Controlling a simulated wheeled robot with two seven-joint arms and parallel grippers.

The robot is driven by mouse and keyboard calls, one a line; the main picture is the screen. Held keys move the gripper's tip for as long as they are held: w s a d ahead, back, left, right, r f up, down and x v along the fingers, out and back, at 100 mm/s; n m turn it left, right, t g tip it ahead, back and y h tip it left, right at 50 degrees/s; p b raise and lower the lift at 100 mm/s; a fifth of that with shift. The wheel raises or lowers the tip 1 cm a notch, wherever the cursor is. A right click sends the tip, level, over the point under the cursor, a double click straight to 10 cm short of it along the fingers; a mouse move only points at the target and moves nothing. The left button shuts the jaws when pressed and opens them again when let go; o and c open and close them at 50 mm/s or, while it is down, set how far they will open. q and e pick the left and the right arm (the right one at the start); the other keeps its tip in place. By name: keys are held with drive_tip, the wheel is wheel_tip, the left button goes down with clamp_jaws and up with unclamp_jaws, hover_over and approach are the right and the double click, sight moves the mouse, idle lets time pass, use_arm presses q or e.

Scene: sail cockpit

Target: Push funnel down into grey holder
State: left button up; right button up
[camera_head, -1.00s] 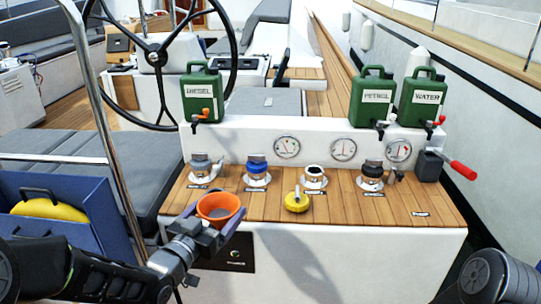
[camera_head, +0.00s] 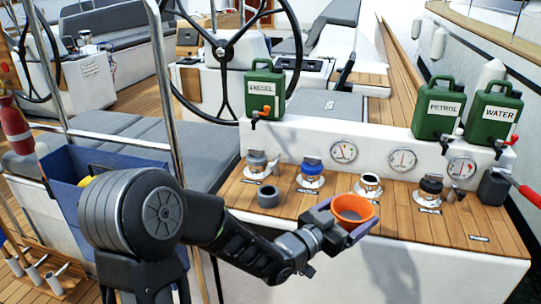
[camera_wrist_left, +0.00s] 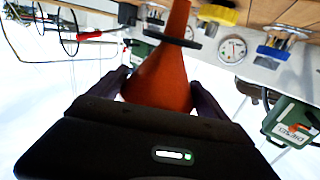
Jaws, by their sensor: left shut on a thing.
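The orange funnel (camera_head: 352,208) is held wide end up in my left gripper (camera_head: 345,215), over the front of the wooden counter. In the left wrist view the funnel (camera_wrist_left: 160,80) sits between the fingers, its narrow end toward the top of the picture; a dark ring shows around its narrow part. The grey holder (camera_head: 268,196), a short open ring, stands on the counter left of the funnel and apart from it. My right gripper is out of view.
A yellow cap (camera_wrist_left: 218,13) shows in the wrist view. Green cans (camera_head: 265,92) stand on the ledge behind. A red-handled lever (camera_head: 526,193) is at the right.

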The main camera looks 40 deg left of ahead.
use_arm(q)
drive_tip(key=w+a+n+y+b, duration=0.1)
drive_tip(key=a, duration=0.3)
drive_tip(key=w+a+n+y+b, duration=0.1)
drive_tip(key=w+a+y, duration=0.1)
drive_tip(key=a, duration=0.2)
drive_tip(key=w+a+y+b, duration=0.1)
drive_tip(key=a+y+b, duration=0.1)
drive_tip(key=a, duration=0.3)
drive_tip(key=shift+w+a+r+n+t, duration=0.1)
drive_tip(key=shift+w+r+n+t, duration=0.05)
drive_tip(key=shift+w+n+t, duration=0.2)
drive_tip(key=a+r+n+y+b, duration=0.1)
drive_tip(key=a, duration=0.4)
drive_tip(key=a+r+n+y+b, duration=0.1)
drive_tip(key=a+y, duration=0.1)
drive_tip(key=a, duration=0.3)
drive_tip(key=a+r+n+g+y+b, duration=0.1)
drive_tip(key=a+n+y, duration=0.1)
drive_tip(key=a, duration=0.3)
drive_tip(key=shift+w+a+r, duration=0.15)
drive_tip(key=shift+w+r, duration=0.15)
drive_tip(key=shift+r, duration=0.05)
drive_tip(key=shift+f, duration=0.1)
drive_tip(key=shift+f+b, duration=1.55)
drive_tip(key=shift+f, duration=1.3)
drive_tip(key=shift+b, duration=0.5)
